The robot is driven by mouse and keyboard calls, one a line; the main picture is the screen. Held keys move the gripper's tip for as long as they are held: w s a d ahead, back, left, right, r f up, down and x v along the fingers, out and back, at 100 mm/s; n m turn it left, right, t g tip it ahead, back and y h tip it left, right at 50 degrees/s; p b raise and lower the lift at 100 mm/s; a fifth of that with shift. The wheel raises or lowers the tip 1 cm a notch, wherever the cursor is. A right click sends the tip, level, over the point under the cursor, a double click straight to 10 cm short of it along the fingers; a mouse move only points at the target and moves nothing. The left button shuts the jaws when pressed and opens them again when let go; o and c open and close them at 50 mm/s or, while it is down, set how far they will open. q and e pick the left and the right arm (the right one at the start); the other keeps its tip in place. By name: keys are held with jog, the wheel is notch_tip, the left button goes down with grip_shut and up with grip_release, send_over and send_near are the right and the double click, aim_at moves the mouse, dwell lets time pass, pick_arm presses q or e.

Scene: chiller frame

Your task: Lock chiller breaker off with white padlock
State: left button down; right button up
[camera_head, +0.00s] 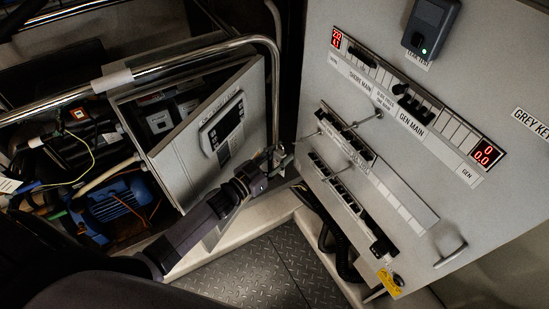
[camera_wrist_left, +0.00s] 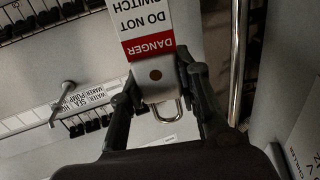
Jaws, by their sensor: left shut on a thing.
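My left gripper (camera_head: 277,158) reaches in from the lower left, between the open grey box and the breaker panel. In the left wrist view the left gripper (camera_wrist_left: 160,85) is shut on a white padlock (camera_wrist_left: 165,77), its metal shackle pointing down in the picture. A red and white tag reading "DANGER DO NOT SWITCH" shows with it. The padlock is apart from the breakers. I cannot tell which breaker is the chiller's. My right gripper is out of view.
Metal handles stick out from the breaker panel (camera_head: 480,75). A yellow tag (camera_head: 389,281) hangs low on it. A blue motor (camera_head: 105,205) sits at left.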

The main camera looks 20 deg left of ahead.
pick_arm(q)
jog(key=w+d+f+b, duration=0.1)
jog(key=w+d+b, duration=0.1)
jog(key=w+d, duration=0.1)
jog(key=shift+b+x, duration=0.4)
jog(key=shift+x, duration=0.6)
jog(key=shift+f, duration=0.15)
dwell(0.4)
jog(key=c, duration=1.1)
grip_release()
jog(key=shift+f, duration=0.1)
